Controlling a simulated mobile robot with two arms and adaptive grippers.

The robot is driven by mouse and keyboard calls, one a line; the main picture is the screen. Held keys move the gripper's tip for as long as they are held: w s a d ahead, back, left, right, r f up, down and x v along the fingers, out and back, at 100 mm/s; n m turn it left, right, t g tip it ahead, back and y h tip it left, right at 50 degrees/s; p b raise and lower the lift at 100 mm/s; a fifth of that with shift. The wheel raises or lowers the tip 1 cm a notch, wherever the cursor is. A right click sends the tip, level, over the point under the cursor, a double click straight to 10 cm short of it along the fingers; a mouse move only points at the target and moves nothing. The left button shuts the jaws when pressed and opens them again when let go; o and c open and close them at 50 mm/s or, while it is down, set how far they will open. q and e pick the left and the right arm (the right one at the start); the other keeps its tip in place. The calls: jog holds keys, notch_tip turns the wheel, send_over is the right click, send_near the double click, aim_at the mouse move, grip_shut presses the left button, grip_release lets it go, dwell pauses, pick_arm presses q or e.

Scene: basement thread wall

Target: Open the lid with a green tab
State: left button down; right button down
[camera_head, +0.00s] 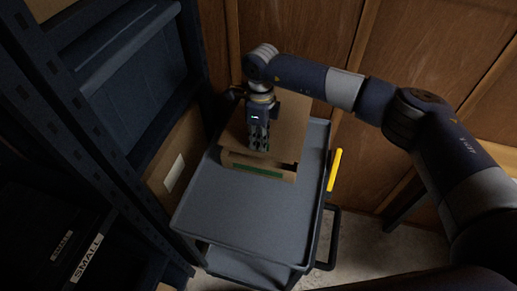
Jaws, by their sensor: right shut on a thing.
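A brown cardboard box (287,129) sits at the far end of a grey cart (240,217). A green strip (258,170), which looks like the tab, shows along the box's near edge. My right gripper (259,146) points down over the box's near part, just behind the green strip. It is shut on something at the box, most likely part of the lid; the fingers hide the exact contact. Whether the lid is raised cannot be told clearly. My left gripper is not in view.
Dark shelving with blue bins (128,85) stands close on the left, with a labelled cardboard box (175,165) beside the cart. A yellow handle (335,170) is on the cart's right side. A wooden wall is behind. The cart's near top is clear.

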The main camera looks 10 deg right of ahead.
jog(key=w+d+r, duration=0.1)
jog(key=w+r, duration=0.2)
jog(key=r, duration=0.4)
jog(key=w+d+r, duration=0.1)
jog(key=w+r, duration=0.1)
jog(key=r, duration=0.4)
jog(key=shift+w+d+r+p, duration=0.25)
jog(key=shift+w+r+p, duration=0.1)
jog(key=shift+w+p, duration=0.1)
jog(key=c, duration=1.7)
grip_release()
jog(key=shift+w+d+f, duration=0.1)
jog(key=shift+w+f, duration=0.1)
jog(key=shift+s+r, duration=0.1)
jog(key=shift+s, duration=0.05)
